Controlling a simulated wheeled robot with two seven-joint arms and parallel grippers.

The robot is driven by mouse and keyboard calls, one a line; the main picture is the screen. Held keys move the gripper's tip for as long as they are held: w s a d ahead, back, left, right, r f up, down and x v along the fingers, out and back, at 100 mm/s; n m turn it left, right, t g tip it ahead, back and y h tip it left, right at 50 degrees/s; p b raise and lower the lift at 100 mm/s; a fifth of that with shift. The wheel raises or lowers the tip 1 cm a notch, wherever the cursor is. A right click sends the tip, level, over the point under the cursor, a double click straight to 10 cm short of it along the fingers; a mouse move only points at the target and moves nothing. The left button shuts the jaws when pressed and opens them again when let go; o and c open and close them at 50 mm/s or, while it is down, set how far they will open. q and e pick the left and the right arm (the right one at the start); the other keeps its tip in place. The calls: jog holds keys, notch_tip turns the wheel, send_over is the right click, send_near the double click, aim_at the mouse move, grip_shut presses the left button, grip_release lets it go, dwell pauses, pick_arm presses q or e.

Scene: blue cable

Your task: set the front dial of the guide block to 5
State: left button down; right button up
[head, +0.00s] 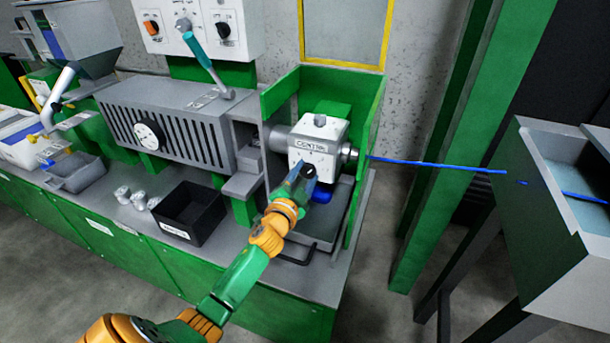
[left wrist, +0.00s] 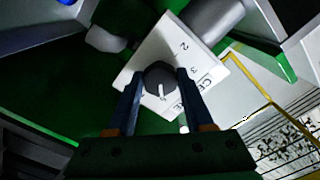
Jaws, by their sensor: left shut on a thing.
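The guide block (head: 322,133) is a white box labelled "CENT...", inside a green-walled bay of the machine. Its front dial (head: 308,170) is a dark round knob, partly covered by my left gripper (head: 301,180) in the head view. In the left wrist view the dial (left wrist: 158,74) sits between the two fingers of my left gripper (left wrist: 162,77), which is shut on it. A white pointer line on the knob points toward the bottom of that picture. A "2" is readable on the white face; the mark by the pointer is too small to read surely. My right gripper is not in view.
A blue cable (head: 430,164) runs from the block's right side to a grey trough (head: 548,190). A black bin (head: 190,208) stands left on the bench. Green bay walls (head: 368,120) flank the block. A teal-handled lever (head: 200,50) rises behind left.

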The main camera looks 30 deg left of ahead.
pick_arm(q)
jog(key=shift+c, duration=1.4)
grip_release()
jog(key=v, duration=0.7)
jog(key=shift+s, duration=0.1)
